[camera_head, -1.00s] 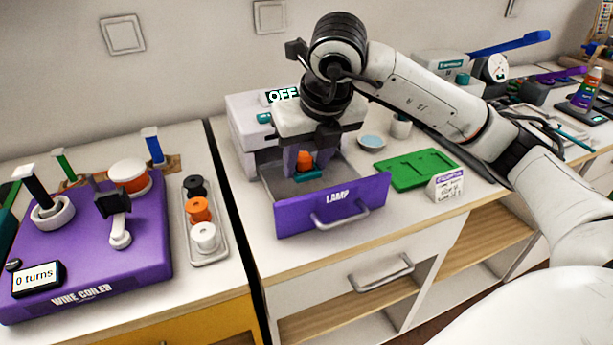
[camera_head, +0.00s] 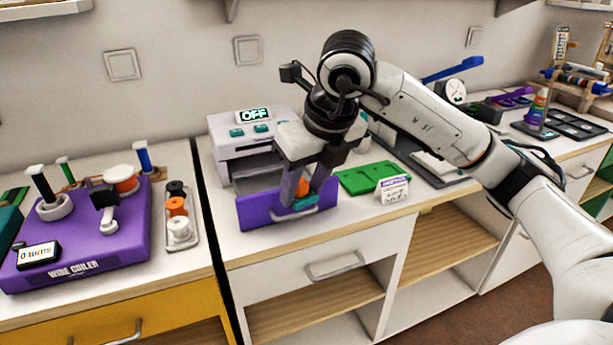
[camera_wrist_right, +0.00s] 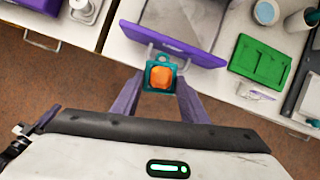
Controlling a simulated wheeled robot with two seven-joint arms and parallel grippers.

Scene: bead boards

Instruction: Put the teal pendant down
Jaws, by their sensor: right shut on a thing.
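My right gripper (camera_head: 307,195) is shut on the teal pendant (camera_wrist_right: 160,77), a small teal square frame with a loop and an orange stone. In the head view the pendant (camera_head: 305,203) is partly hidden by the fingers. It is held in the air in front of the purple panel of the lamp drawer (camera_head: 262,212). In the right wrist view the pendant sits between the two purple fingers, close to the drawer's panel (camera_wrist_right: 180,45) and its handle. My left gripper is in neither view.
The white lamp box (camera_head: 230,145) reads OFF; its drawer is pulled out. A green tray (camera_head: 362,179) with recesses and a small sign card (camera_head: 392,190) stand right of it. The purple wire coiler (camera_head: 125,235) and spool tray (camera_head: 182,242) are left. Counter between drawer and card is narrow.

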